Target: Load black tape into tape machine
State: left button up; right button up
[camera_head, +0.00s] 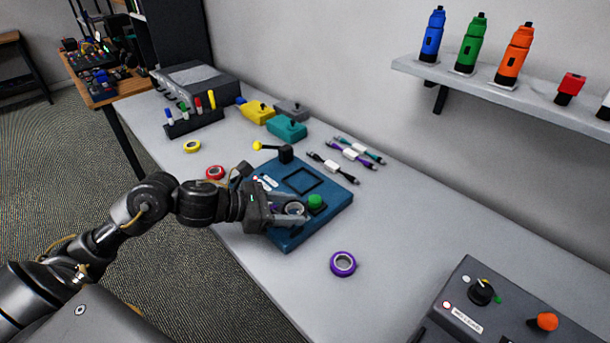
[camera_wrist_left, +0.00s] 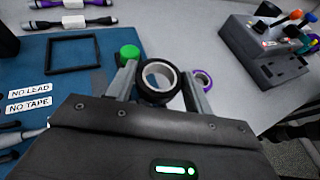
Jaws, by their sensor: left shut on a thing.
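The black tape (camera_wrist_left: 158,82) is a black ring with a pale core, held between the two fingers of my left gripper (camera_wrist_left: 160,88). In the head view my left gripper (camera_head: 294,214) is over the near right part of the blue tape machine (camera_head: 318,230), and the tape (camera_head: 294,209) is partly hidden by the fingers. The machine has a green button (camera_head: 315,201), a black square frame (camera_head: 298,183), and a lever with a yellow knob. Its labels read "NO LEAD" and "NO TAPE" in the left wrist view. My right gripper is not in view.
A purple tape roll (camera_head: 343,264) lies right of the machine; red (camera_head: 215,172) and yellow (camera_head: 192,146) rolls lie left of it. Cables (camera_head: 351,151) lie behind it. A grey control box (camera_head: 500,310) stands at the front right. A shelf (camera_head: 500,85) holds bottles.

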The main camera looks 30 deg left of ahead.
pick_arm(q)
jog(key=w+a+r+n+t+y+p, duration=0.25)
jog(key=a+r+n+y, duration=0.35)
jog(key=r, duration=0.4)
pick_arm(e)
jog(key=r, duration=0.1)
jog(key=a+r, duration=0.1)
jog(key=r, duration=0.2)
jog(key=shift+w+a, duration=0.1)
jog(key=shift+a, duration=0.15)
pick_arm(q)
jog(key=h+p, duration=0.1)
jog(key=p, duration=0.1)
send_over(298, 184)
jog(key=shift+m+t, duration=0.35)
jog(key=shift+m, duration=0.05)
jog(key=f, duration=0.6)
jog(key=s+f, duration=0.1)
jog(key=f, duration=0.2)
jog(key=shift+w+f, duration=0.3)
jog(key=shift+w, duration=0.05)
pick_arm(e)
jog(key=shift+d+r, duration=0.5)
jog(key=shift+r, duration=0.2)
